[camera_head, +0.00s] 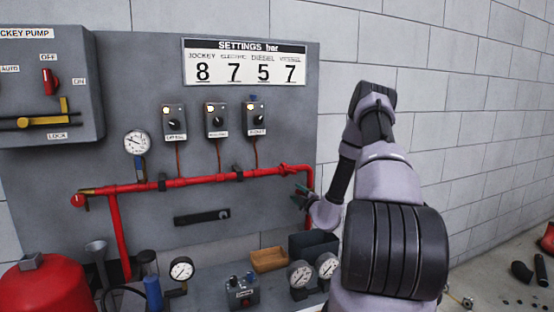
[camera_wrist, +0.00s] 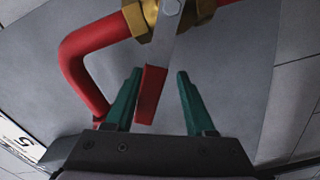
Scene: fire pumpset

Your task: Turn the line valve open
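The line valve has a brass body (camera_wrist: 150,14) on a red pipe, at the top of the wrist view. Its flat metal lever (camera_wrist: 166,38) ends in a red grip (camera_wrist: 150,94). My gripper (camera_wrist: 156,82) is open, its two green fingers on either side of the red grip. The grip lies nearer the left finger, with a clear gap to the right one; contact is not visible. In the head view my gripper (camera_head: 299,197) is beside the right end of the red pipe (camera_head: 230,177), and the valve is hard to make out there.
The grey panel (camera_head: 90,240) stands behind the pipe, with a gauge (camera_head: 137,142) and several small switch boxes. Below are gauges (camera_head: 300,273), a brown box (camera_head: 268,259) and a red tank (camera_head: 45,287). My arm covers part of the right side; bare block wall lies beyond.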

